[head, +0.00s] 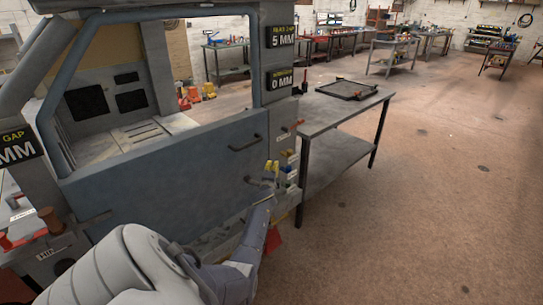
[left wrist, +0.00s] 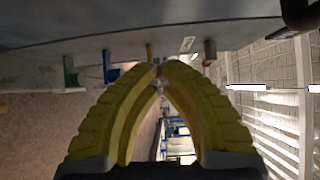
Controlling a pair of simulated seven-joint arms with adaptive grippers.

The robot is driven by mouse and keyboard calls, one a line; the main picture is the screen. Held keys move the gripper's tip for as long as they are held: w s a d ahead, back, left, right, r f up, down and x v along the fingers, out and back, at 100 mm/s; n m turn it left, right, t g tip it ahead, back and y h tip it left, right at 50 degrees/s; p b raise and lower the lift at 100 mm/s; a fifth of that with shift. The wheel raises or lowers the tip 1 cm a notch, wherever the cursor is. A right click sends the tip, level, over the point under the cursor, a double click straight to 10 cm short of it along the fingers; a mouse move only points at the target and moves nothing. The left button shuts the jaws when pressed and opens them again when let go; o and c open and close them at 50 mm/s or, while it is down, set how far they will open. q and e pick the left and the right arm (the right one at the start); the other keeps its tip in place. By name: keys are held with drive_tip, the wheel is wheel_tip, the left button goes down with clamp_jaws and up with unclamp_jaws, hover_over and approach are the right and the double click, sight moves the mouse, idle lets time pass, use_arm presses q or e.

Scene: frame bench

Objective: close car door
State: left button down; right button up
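The blue-grey car door (head: 180,170) with its open window frame stands in the grey bench frame, its right edge close to the right post (head: 283,110). I cannot tell whether it is fully latched. A dark handle (head: 244,144) sits near its right edge, with another dark bar (head: 254,179) below. My left gripper (head: 271,168) has yellow fingers and is at the door's lower right edge, beside the post. In the left wrist view its fingertips (left wrist: 160,66) meet, with no held object visible, near a grey surface (left wrist: 130,35). My right gripper is not in view.
Signs on the post read 5 MM (head: 283,37) and 0 MM (head: 280,79). Small coloured parts, including a green one (left wrist: 70,72) and a blue one (left wrist: 112,72), stick out near the fingers.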

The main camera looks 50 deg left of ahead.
use_arm(q)
drive_tip(key=v, duration=0.7)
drive_tip(key=shift+w+d, duration=0.25)
drive_tip(key=shift+d, duration=0.2)
